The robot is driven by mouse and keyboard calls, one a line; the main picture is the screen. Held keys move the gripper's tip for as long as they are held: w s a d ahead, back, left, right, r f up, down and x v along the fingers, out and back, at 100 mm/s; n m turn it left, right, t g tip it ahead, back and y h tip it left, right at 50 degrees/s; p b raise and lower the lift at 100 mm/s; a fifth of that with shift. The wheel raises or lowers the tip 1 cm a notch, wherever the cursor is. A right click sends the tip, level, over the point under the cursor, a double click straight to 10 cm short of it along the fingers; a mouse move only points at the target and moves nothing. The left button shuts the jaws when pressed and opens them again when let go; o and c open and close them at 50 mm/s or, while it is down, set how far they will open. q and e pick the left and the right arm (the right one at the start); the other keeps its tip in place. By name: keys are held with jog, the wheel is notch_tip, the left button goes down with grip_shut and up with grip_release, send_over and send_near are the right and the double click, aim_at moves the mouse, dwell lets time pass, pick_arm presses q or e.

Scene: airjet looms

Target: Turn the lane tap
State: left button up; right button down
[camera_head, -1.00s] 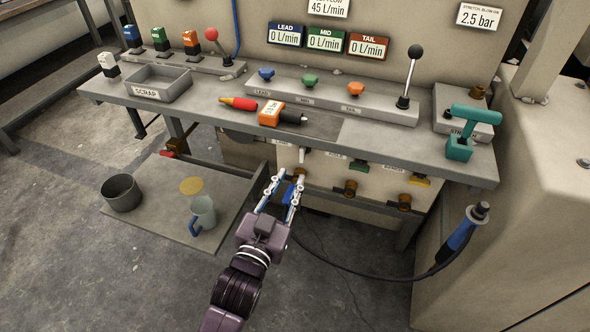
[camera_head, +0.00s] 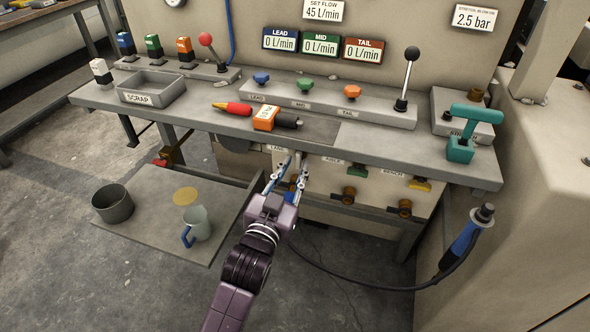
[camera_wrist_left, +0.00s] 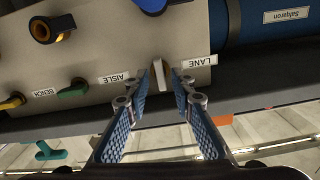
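The lane tap shows in the left wrist view as a narrow pale handle (camera_wrist_left: 159,78) beside the LANE label (camera_wrist_left: 200,62). My left gripper (camera_head: 295,166) reaches under the bench front in the head view. In the left wrist view its two blue-padded fingers (camera_wrist_left: 160,82) stand open on either side of the pale handle, with small gaps showing. In the head view the fingers mostly hide the tap. My right gripper is not in view.
The green AISLE tap (camera_wrist_left: 72,88) and yellow BENCH tap (camera_wrist_left: 12,100) sit along the same panel. The bench (camera_head: 210,115) overhangs it. A lower shelf (camera_head: 150,225) with a pot (camera_head: 113,204) and mug (camera_head: 197,224) is left of my arm.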

pick_arm(q)
jog(key=shift+w+d, duration=0.1)
jog(key=shift+w, duration=0.2)
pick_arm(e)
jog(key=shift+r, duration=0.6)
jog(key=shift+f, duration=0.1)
pick_arm(q)
jog(key=shift+w, duration=0.1)
grip_shut()
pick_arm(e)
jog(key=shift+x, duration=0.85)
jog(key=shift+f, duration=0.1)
